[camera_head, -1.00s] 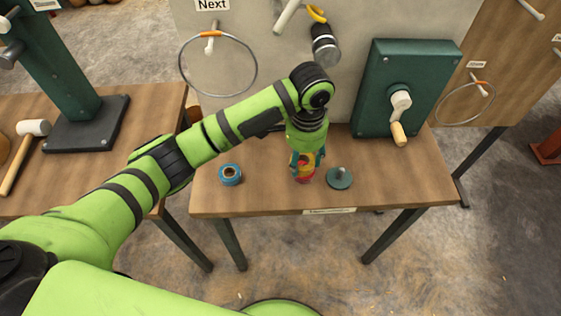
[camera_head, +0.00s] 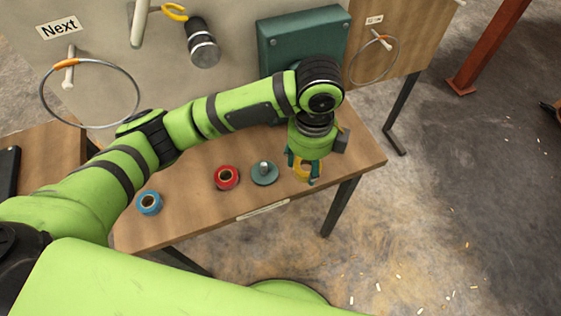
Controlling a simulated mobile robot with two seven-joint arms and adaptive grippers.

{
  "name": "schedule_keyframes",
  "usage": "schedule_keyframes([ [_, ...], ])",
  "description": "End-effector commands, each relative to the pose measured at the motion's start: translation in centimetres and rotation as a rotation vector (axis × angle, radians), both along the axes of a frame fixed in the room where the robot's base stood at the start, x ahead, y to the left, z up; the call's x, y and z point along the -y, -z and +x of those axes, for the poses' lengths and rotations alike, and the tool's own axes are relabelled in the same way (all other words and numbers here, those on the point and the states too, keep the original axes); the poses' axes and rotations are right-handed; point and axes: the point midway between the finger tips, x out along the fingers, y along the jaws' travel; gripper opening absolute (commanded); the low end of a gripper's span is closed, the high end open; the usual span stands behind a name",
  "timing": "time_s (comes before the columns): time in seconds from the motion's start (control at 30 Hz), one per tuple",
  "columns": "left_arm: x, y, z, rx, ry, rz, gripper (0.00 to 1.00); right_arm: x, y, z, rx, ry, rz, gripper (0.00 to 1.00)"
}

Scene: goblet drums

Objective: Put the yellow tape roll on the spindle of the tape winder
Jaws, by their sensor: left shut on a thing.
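My left gripper (camera_head: 304,172) is shut on the yellow tape roll (camera_head: 302,170), whose front shows between the teal fingers. Fingers and hand hide part of the roll. It is near the right end of the wooden table; its exact height above the top is hard to tell. The tape winder (camera_head: 264,177), a small round green base with an upright grey spindle (camera_head: 264,167), stands just left of the gripper, apart from it. The spindle is bare. My right gripper is not in view.
A red tape roll (camera_head: 227,177) lies left of the winder, and a blue roll (camera_head: 149,203) farther left on the table (camera_head: 190,215). Behind stands a board with a hoop (camera_head: 90,120), a dark cylinder (camera_head: 203,45) and a green box (camera_head: 300,35). The table front is clear.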

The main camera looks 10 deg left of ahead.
Motion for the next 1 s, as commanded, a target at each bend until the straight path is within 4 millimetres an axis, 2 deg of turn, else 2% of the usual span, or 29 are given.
schedule_keyframes([
  [0.3, -6.8, 3.9, 2.1, -0.004, -0.005, 0.007, 0.21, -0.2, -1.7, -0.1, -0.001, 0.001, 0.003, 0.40],
  [0.5, -9.8, 6.0, 3.1, -0.002, -0.003, 0.004, 0.21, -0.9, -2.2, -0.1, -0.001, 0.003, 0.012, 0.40],
  [0.67, -10.5, 6.8, 3.4, -0.001, 0.000, 0.002, 0.21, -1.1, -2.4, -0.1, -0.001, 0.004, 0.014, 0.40],
  [0.9, -10.5, 10.1, 3.4, -0.002, 0.000, 0.003, 0.21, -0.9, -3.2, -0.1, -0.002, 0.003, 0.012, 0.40],
  [1.0, -10.5, 10.6, 3.4, 0.000, 0.001, 0.002, 0.21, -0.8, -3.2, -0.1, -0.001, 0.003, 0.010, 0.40],
])
